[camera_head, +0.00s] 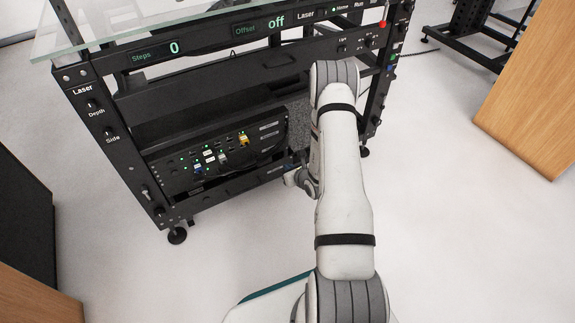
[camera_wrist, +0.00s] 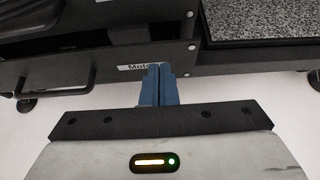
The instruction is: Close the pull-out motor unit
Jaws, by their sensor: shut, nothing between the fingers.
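The motor unit's label (camera_wrist: 137,67), reading "Moto" with its end hidden, is on a dark bar at the centre of the wrist view. My gripper (camera_wrist: 158,70) is shut and empty, with its blue fingertips in front of the label. I cannot tell whether they touch the bar. In the head view, my gripper (camera_head: 297,178) is low at the front of the black turntable frame, partly hidden by my arm. A black panel with cables and green lights (camera_head: 220,155) sits in the lower bay to its left. How far the motor unit is pulled out is unclear.
The black frame (camera_head: 115,135) has a glass top (camera_head: 150,18) and display bars. A speckled grey surface (camera_wrist: 262,18) lies right of the label in the wrist view. A wooden cabinet (camera_head: 535,95) stands far right. The pale floor (camera_head: 440,230) right of my arm is clear.

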